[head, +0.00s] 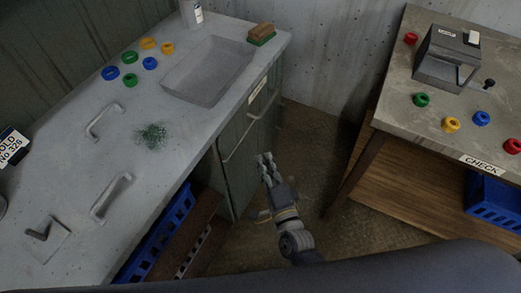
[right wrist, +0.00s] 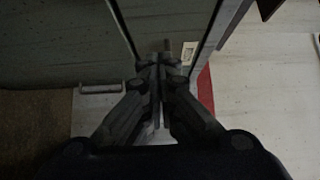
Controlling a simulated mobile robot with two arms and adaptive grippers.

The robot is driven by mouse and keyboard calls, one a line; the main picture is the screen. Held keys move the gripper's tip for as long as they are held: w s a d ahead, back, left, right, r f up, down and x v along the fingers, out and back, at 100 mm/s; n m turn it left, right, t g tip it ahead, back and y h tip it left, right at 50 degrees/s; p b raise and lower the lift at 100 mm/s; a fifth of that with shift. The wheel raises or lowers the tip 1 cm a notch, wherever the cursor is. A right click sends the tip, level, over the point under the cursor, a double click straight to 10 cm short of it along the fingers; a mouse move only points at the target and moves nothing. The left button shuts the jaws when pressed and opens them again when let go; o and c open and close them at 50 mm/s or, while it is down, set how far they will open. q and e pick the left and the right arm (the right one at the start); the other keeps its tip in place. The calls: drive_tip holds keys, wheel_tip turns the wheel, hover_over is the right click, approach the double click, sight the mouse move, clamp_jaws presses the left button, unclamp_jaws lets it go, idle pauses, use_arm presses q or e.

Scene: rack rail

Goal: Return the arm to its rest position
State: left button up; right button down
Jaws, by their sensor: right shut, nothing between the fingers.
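My right gripper (head: 265,158) is in the middle of the head view, above the floor in the gap between the left counter and the right table. Its fingers point away from me, near the handle of the green cabinet. In the right wrist view the fingers (right wrist: 160,65) are together, with nothing between them. My left gripper is not in the head view.
The grey counter (head: 75,195) on the left carries a shallow tray (head: 208,72), several coloured rings, handles and a green powdery patch (head: 152,136). A cabinet handle (head: 240,140) sticks out close by. The right table (head: 395,110) holds more rings and a grey device (head: 447,60).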

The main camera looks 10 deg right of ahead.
drive_tip(key=s, duration=0.3)
drive_tip(key=shift+d, duration=0.35)
drive_tip(key=s+d+f+n+g, duration=0.2)
drive_tip(key=s+f+n+g, duration=0.15)
drive_tip(key=f, duration=0.55)
drive_tip(key=s+d+f+n+g+p, duration=0.1)
drive_tip(key=s+f+n+g, duration=0.15)
drive_tip(key=s+f, duration=0.45)
drive_tip(key=s+d+f+n+g, duration=0.2)
drive_tip(key=f+n, duration=0.2)
drive_tip(key=f, duration=0.7)
drive_tip(key=s+d+f+n+g+h, duration=0.1)
drive_tip(key=s+d+f+n+g, duration=0.1)
drive_tip(key=s, duration=0.6)
drive_tip(key=s+d+f+n+g+h+p, duration=0.1)
drive_tip(key=s+d+f+n+g, duration=0.2)
drive_tip(key=s+d+f, duration=0.2)
drive_tip(key=s+d+f+n+g+h, duration=0.1)
drive_tip(key=s+d+f+n+g, duration=0.2)
drive_tip(key=s+f, duration=0.4)
drive_tip(key=s+d, duration=0.1)
drive_tip(key=s, duration=0.3)
drive_tip(key=shift+d+f+g, duration=0.2)
drive_tip(key=shift+d+g, duration=0.05)
drive_tip(key=shift+g, duration=0.05)
